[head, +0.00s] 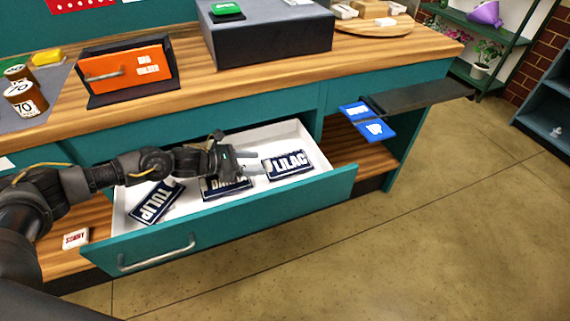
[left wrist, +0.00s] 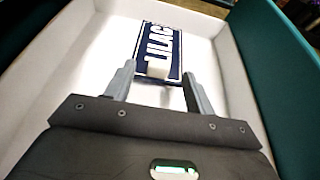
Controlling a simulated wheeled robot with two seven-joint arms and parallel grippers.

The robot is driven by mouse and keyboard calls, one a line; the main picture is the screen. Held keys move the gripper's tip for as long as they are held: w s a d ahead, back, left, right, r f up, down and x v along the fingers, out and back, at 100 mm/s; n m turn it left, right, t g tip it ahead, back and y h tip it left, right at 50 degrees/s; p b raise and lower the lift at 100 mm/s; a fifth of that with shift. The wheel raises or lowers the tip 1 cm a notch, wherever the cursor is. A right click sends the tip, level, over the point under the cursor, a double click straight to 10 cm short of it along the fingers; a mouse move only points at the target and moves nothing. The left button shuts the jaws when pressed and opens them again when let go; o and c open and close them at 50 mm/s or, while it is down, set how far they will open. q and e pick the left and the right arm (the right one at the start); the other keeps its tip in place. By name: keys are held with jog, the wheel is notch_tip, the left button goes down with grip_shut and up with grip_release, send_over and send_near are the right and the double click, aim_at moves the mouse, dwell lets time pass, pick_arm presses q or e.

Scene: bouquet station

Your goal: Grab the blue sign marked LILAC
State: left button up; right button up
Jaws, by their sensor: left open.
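The dark blue sign marked LILAC (head: 288,164) lies flat in the right part of the open drawer (head: 240,205). It also shows in the left wrist view (left wrist: 150,42), ahead of the fingertips. My left gripper (head: 258,164) is open and empty, just left of the sign, with its fingers pointing at it. In the left wrist view the two fingers (left wrist: 158,82) stand apart, with the near end of the sign close to the space between them. Whether they touch it I cannot tell. My right gripper is not in view.
A sign marked TULIP (head: 157,202) lies at the drawer's left, and another sign (head: 226,188) lies partly under my left gripper. The drawer's white walls stand around them. A blue hinged piece (head: 368,122) sticks out at the right. A small white block (head: 76,238) lies on the lower shelf.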

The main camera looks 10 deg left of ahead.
aim_at(268, 163)
pick_arm(q)
jog(key=x, duration=0.3)
jog(key=shift+w+d+f, duration=0.15)
jog(key=shift+d, duration=0.1)
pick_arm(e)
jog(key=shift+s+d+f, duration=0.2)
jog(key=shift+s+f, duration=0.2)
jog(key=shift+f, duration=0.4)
